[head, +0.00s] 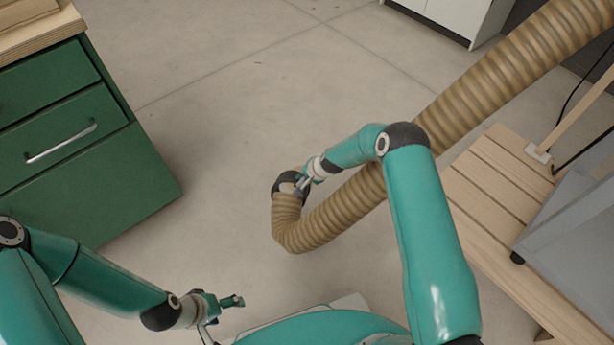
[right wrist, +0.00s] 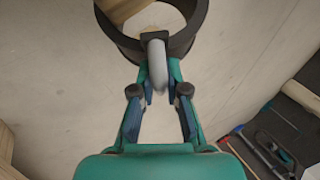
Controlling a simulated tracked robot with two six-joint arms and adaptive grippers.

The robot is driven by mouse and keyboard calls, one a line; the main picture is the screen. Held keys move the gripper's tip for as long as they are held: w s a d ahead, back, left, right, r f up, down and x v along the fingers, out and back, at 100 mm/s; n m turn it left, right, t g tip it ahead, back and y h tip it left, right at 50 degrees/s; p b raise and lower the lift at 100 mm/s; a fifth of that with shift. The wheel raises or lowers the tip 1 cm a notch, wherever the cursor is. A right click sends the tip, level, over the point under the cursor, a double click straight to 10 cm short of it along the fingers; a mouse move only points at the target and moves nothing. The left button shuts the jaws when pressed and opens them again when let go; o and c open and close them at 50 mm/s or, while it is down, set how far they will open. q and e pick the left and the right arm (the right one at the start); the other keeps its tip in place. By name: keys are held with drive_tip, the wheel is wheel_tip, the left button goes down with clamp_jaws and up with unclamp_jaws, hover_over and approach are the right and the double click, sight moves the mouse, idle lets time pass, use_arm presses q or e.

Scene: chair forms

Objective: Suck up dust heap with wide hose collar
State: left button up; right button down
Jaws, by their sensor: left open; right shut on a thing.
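The wide hose collar (head: 279,182) is a dark ring on the end of a ribbed tan hose (head: 325,222), held above the floor. My right gripper (head: 302,184) is shut on the collar's grey handle. In the right wrist view the collar (right wrist: 187,40) is a thick dark ring at the top, its grey handle (right wrist: 157,65) between the fingertips of the right gripper (right wrist: 160,92). My left gripper (head: 224,305) is open and empty at the lower left, well apart from the hose. I make out no dust heap in either view.
A green drawer cabinet (head: 75,150) stands at the left. A slatted wooden bench (head: 490,205) with a grey box (head: 575,235) stands at the right. A white cabinet (head: 455,15) is at the back. The concrete floor (head: 220,110) between them is open. Tools lie at the right wrist view's lower right.

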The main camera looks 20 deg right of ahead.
drive_tip(key=shift+w+d+f, duration=0.3)
drive_tip(key=shift+w+f, duration=0.15)
drive_tip(key=shift+f, duration=0.1)
drive_tip(key=shift+w+d+f+b, duration=0.25)
drive_tip(key=shift+w+f, duration=0.1)
drive_tip(key=shift+f, duration=0.2)
drive_tip(key=shift+w+d+f+b, duration=0.15)
drive_tip(key=shift+w+f+b, duration=0.15)
drive_tip(key=shift+f, duration=0.25)
drive_tip(key=shift+w+d+f+b, duration=0.2)
drive_tip(key=shift+w+f+b, duration=0.2)
drive_tip(key=shift+f+b, duration=0.2)
drive_tip(key=shift+w+d+f+b, duration=0.2)
drive_tip(key=shift+w+f+b, duration=0.2)
drive_tip(key=shift+b, duration=0.25)
drive_tip(key=w+f+b, duration=0.1)
drive_tip(key=b, duration=0.2)
drive_tip(key=w+d+f+b, duration=0.1)
drive_tip(key=b, duration=0.2)
drive_tip(key=shift+d+f, duration=0.2)
drive_tip(key=shift+f, duration=0.15)
drive_tip(key=shift+w, duration=0.1)
drive_tip(key=shift+r, duration=0.1)
